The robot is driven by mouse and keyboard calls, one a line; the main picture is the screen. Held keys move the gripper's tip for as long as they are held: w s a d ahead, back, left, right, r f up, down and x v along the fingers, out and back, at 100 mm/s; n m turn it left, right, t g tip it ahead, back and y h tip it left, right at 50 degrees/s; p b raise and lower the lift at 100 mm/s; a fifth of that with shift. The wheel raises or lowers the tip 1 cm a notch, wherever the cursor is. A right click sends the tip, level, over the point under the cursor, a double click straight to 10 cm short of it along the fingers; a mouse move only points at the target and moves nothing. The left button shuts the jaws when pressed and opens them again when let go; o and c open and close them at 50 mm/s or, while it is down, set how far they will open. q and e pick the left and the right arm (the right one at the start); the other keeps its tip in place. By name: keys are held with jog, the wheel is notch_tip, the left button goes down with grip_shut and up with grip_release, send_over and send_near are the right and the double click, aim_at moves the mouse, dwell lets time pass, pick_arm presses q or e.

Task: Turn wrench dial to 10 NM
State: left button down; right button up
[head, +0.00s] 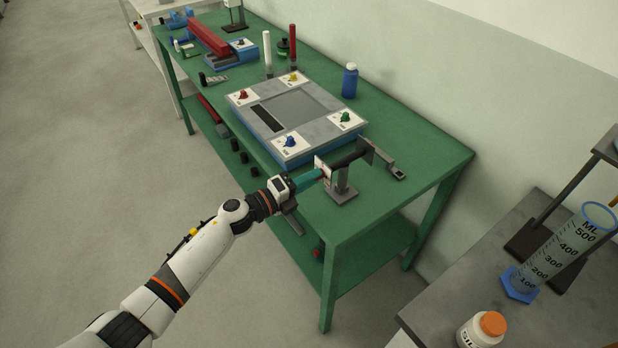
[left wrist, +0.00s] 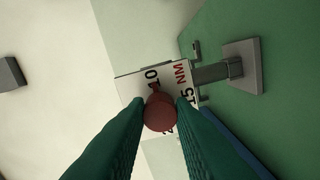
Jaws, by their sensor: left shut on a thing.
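The wrench (head: 348,159) lies level on a grey stand (head: 342,188) at the near end of the green table. Its white dial plate (head: 320,166) faces my left gripper (head: 312,178). In the left wrist view the plate (left wrist: 130,90) shows "10" and "NM" in rotated print, with other marks partly covered. The round red dial knob (left wrist: 160,113) sits between the teal fingertips of my left gripper (left wrist: 160,112), which is shut on it. A narrow red pointer shows just above the knob, close to the "10". My right gripper is in neither view.
A blue-sided panel box (head: 300,105) with several coloured knobs stands behind the wrench. A blue bottle (head: 349,82) stands near the wall. A grey bench (head: 460,275) at right holds a measuring cylinder (head: 562,250) and an orange-capped jar (head: 482,330). Floor at left is clear.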

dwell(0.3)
pick_arm(q)
jog(key=c, duration=1.2)
grip_release()
jog(key=shift+c, duration=0.2)
jog(key=b+v, duration=0.2)
jog(key=v, duration=1)
